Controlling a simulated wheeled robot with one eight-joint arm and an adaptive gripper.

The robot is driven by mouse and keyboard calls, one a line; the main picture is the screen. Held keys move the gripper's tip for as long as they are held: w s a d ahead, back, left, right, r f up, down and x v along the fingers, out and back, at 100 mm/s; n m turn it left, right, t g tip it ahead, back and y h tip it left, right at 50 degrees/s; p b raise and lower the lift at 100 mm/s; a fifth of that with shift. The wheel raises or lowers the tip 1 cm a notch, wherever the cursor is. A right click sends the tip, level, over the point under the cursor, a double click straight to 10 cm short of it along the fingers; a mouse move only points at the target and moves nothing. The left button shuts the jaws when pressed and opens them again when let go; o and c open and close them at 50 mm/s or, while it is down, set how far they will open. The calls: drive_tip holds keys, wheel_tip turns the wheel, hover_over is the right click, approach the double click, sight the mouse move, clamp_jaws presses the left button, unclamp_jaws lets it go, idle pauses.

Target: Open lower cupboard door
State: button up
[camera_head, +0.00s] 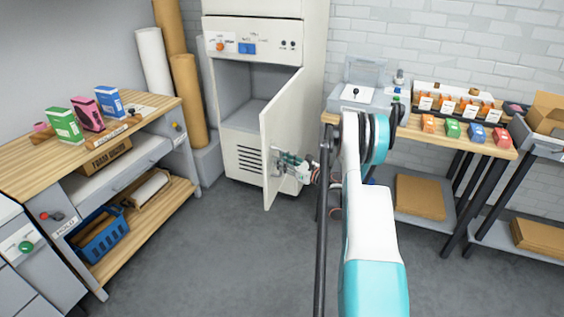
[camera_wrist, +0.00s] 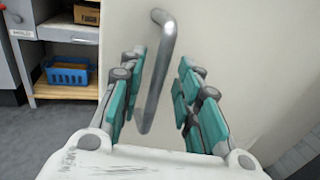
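The white cupboard door (camera_head: 283,128) stands well ajar, swung out from the tall white cabinet (camera_head: 245,143). The open compartment behind it shows a grey, empty-looking interior. In the wrist view the door's pale face (camera_wrist: 235,60) fills most of the background. Its grey bar handle (camera_wrist: 157,80) runs at a slant between the teal finger pads of my gripper (camera_wrist: 163,75). The pads stand apart, with a visible gap on each side of the handle. In the head view my gripper (camera_head: 281,161) is at the door's outer face, where the handle is hard to make out.
A wooden workbench (camera_head: 20,180) with coloured boxes and a blue basket (camera_head: 100,235) stands at left. Brown and white rolls lean beside the cabinet. A table (camera_head: 430,133) with small boxes stands at right. The grey floor (camera_head: 225,255) before the door is clear.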

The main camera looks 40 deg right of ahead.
drive_tip(key=s+d, duration=0.2)
drive_tip(key=s, duration=0.9)
drive_tip(key=shift+s, duration=0.25)
